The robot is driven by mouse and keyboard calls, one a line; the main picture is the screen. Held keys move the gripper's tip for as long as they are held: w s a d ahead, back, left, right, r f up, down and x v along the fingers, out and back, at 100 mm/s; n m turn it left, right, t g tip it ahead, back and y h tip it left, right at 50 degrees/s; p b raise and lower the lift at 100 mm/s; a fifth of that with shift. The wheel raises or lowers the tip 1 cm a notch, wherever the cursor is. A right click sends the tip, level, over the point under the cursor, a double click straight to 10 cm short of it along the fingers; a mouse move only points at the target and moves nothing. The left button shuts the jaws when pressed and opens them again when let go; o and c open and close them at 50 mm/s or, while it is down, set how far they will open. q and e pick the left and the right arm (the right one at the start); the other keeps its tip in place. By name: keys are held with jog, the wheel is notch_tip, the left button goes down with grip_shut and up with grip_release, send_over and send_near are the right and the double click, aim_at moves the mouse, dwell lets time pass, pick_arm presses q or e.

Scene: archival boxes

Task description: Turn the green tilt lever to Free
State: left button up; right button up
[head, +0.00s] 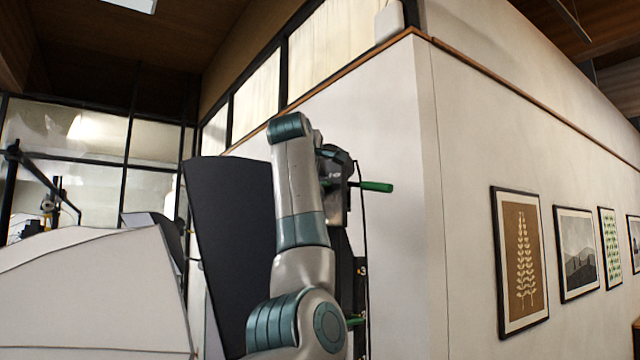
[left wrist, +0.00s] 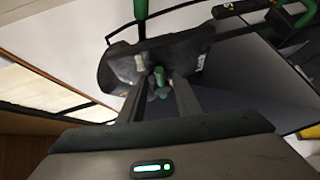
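A green lever handle (head: 375,186) sticks out to the right from dark hardware beside the white wall in the head view. A second green handle (head: 355,322) shows lower down, partly behind my arm. I cannot tell which is the tilt lever. My left gripper (head: 340,188) is by the upper handle, its fingertips mostly hidden. In the left wrist view its two fingers (left wrist: 161,82) are apart, with a green knob (left wrist: 160,76) between or just beyond the tips; contact is unclear. A green handle (left wrist: 140,9) also shows at the top. My right gripper is not in view.
A large dark panel (head: 228,240) stands left of my arm. A white curved surface (head: 95,290) fills the lower left. The white wall corner (head: 432,200) is close on the right, with framed pictures (head: 522,258) beyond it.

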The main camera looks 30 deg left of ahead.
pick_arm(q)
jog(key=shift+s+d, duration=0.15)
jog(key=shift+s, duration=0.25)
jog(key=b+v, duration=0.8)
jog(key=v, duration=0.8)
jog(key=shift+b, duration=0.3)
jog(key=shift+r, duration=0.1)
